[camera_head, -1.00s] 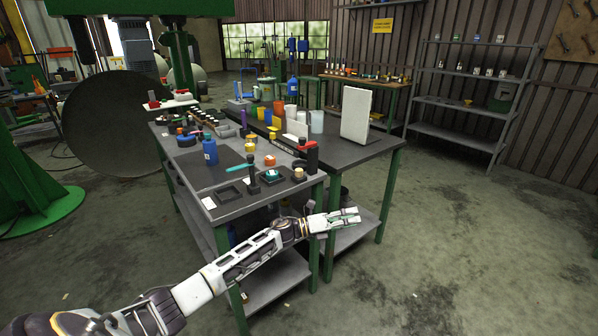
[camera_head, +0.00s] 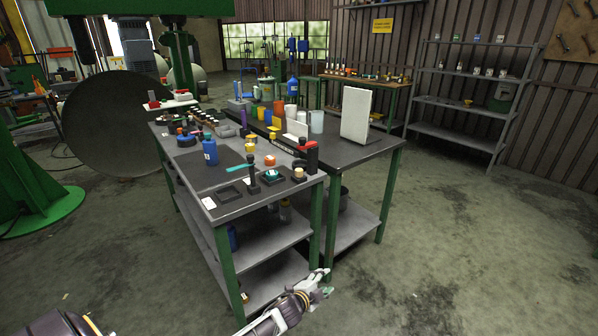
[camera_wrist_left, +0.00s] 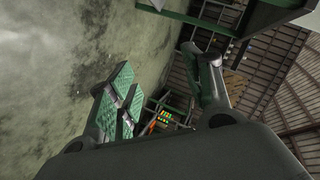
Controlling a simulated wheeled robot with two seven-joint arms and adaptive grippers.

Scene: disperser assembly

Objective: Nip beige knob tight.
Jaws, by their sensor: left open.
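A small beige knob (camera_head: 299,172) sits on a dark round base at the front right of the workbench (camera_head: 232,207). A black upright post (camera_head: 253,172) stands to its left, with a teal piece (camera_head: 271,174) in a dark square holder between them. My left gripper (camera_head: 322,282) is below the bench top, in front of the bench, well away from the knob. In the left wrist view its fingers (camera_wrist_left: 168,88) are spread with nothing between them. The knob cannot be made out in that view. My right gripper is not in view.
Cups and a white panel (camera_head: 355,114) are behind. Green bench legs (camera_head: 316,222) stand near my left gripper. The floor at right is clear.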

